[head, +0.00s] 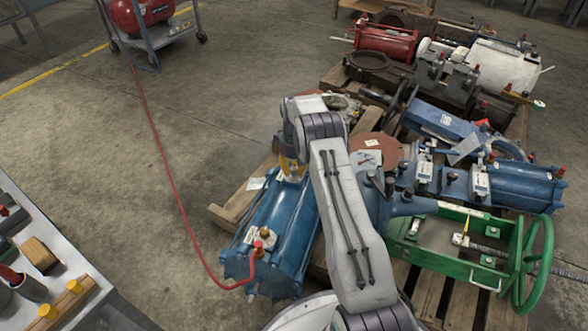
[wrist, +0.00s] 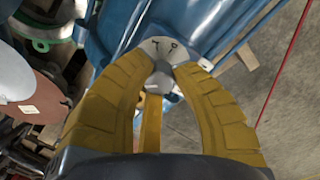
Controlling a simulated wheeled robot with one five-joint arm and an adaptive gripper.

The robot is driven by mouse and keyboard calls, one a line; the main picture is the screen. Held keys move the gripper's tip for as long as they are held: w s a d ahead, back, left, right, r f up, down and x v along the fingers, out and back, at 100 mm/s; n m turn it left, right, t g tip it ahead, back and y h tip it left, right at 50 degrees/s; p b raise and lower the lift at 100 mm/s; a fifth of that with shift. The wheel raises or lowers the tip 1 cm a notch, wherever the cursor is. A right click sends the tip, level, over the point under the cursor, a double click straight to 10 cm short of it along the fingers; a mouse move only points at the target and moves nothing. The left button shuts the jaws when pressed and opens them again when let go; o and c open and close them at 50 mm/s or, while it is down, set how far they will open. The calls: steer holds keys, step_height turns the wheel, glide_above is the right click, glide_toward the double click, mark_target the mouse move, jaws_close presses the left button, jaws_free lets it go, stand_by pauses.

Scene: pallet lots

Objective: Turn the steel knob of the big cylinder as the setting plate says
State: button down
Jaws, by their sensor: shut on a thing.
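The big blue cylinder (head: 273,230) lies on a wooden pallet in the head view; its body also shows in the wrist view (wrist: 195,20). My gripper (wrist: 161,72) has its two yellow fingers closed on the steel knob (wrist: 161,82), at the cylinder's far end in the head view. A pale round plate with dark marks (wrist: 160,46) shows just beyond the fingertips; its marks are too small to read. In the head view my gripper (head: 292,168) is partly covered by my arm, and the knob is hidden there.
A red hose (head: 166,165) runs from the red compressor (head: 140,14) to a fitting on the cylinder's near end. A green frame with a handwheel (head: 531,262) and other blue cylinders crowd the right. A workbench (head: 60,265) stands at the lower left. The floor between is clear.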

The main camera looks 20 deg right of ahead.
mark_target(294, 168)
steer(key=shift+m+p, duration=0.3)
steer(key=shift+p, duration=0.15)
steer(key=shift+m+p, duration=0.3)
steer(key=shift+m, duration=0.2)
steer(key=shift+f, duration=0.1)
steer(key=c, duration=1)
jaws_free()
steer(key=shift+o, duration=0.2)
step_height(294, 168, up, 12)
